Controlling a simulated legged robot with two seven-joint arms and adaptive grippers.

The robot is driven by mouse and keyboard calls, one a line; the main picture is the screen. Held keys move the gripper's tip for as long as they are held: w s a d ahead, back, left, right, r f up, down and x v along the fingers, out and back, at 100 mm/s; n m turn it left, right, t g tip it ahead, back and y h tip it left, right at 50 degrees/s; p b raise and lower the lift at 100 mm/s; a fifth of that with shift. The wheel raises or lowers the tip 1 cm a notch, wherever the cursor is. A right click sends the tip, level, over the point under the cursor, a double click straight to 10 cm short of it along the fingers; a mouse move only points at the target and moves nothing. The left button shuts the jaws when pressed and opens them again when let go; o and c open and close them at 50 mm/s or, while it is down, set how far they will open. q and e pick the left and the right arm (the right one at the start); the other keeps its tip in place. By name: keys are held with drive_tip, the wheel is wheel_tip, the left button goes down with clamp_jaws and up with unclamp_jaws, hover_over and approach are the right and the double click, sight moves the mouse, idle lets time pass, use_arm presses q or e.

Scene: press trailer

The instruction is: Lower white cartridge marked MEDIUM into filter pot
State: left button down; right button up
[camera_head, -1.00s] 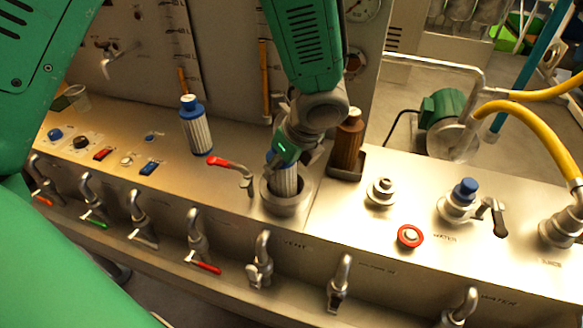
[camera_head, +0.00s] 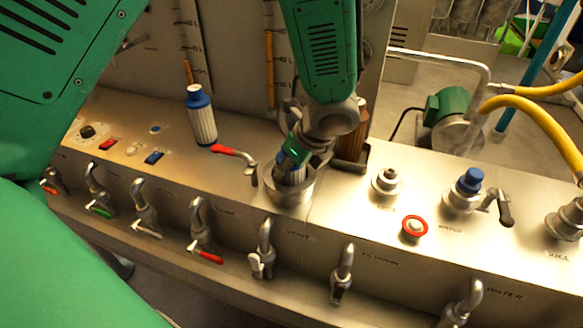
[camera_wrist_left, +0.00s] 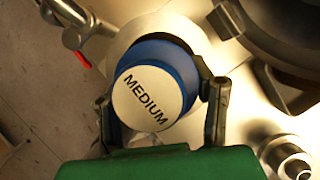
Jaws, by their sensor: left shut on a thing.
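The white cartridge with a blue cap marked MEDIUM shows from above in the left wrist view (camera_wrist_left: 147,97), between the two fingers of my left gripper (camera_wrist_left: 160,115). In the head view my left gripper (camera_head: 292,160) is shut on its cap, and the cartridge (camera_head: 291,177) stands partly inside the filter pot (camera_head: 289,196). The pot's near wall hides the cartridge's lower part, so I cannot tell whether it touches the bottom. My right gripper is not in view.
A second blue-capped white cartridge (camera_head: 201,122) stands to the left on the counter. A red-handled valve (camera_head: 235,153) sits close to the pot's left. A brown cartridge (camera_head: 352,142) stands right behind.

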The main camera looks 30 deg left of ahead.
use_arm(q)
drive_tip(key=shift+s+d+f, duration=0.15)
drive_tip(key=shift+s+f, duration=0.25)
drive_tip(key=shift+f, duration=0.1)
drive_tip(key=shift+s+d+f, duration=0.15)
drive_tip(key=shift+s+f, duration=0.2)
drive_tip(key=shift+f, duration=0.15)
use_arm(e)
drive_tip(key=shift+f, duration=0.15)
use_arm(q)
drive_tip(key=c, duration=0.9)
unclamp_jaws()
drive_tip(key=o, duration=0.3)
drive_tip(key=shift+w+a+f, duration=0.15)
drive_tip(key=shift+w+f, duration=0.05)
drive_tip(key=shift+w+a+f+g, duration=0.15)
drive_tip(key=shift+w+a+g, duration=0.1)
drive_tip(key=shift+w+g, duration=0.1)
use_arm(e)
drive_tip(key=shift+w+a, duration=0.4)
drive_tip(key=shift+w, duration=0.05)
use_arm(q)
drive_tip(key=shift+d+r, duration=0.15)
drive_tip(key=shift+r, duration=0.25)
drive_tip(key=v, duration=1)
drive_tip(key=shift+d+r, duration=0.1)
drive_tip(key=shift+r, duration=0.15)
drive_tip(key=shift+w+a+r, duration=0.1)
drive_tip(key=shift+a+r, duration=0.2)
drive_tip(key=shift+r, duration=0.35)
